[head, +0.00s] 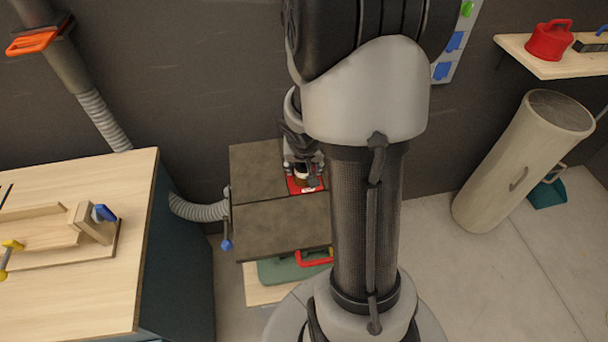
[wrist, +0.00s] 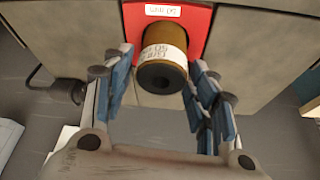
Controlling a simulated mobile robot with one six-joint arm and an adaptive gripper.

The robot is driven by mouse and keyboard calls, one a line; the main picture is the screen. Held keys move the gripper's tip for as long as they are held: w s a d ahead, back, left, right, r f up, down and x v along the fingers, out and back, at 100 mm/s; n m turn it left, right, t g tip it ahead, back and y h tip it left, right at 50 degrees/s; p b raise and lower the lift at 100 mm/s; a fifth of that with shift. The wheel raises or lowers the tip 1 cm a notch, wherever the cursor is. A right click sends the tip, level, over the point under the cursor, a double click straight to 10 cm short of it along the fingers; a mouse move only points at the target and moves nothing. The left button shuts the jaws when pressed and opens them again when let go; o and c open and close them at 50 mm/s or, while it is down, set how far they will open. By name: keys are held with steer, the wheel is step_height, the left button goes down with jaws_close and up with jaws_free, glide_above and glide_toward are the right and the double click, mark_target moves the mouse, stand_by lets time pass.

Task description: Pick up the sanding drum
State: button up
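The sanding drum (wrist: 163,58) is a short brown-gold cylinder with a white printed label and a dark hole in its near end. In the wrist view it stands on a red plate (wrist: 198,22) with a small white label. My gripper (wrist: 160,68) is open, with one blue-padded finger on each side of the drum; narrow gaps appear to show beside it. In the head view my gripper (head: 303,163) is over the red plate (head: 307,189) on the grey machine table. The drum is small and partly hidden there.
The grey machine table (head: 275,228) stands against the dark wall, with a grey hose (head: 200,209) at its left. A wooden workbench (head: 120,200) is at the left. A large beige cylinder (head: 515,165) leans at the right, below a shelf (head: 545,65).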

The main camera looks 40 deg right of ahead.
steer(key=c, duration=0.9)
steer(key=shift+r, duration=0.1)
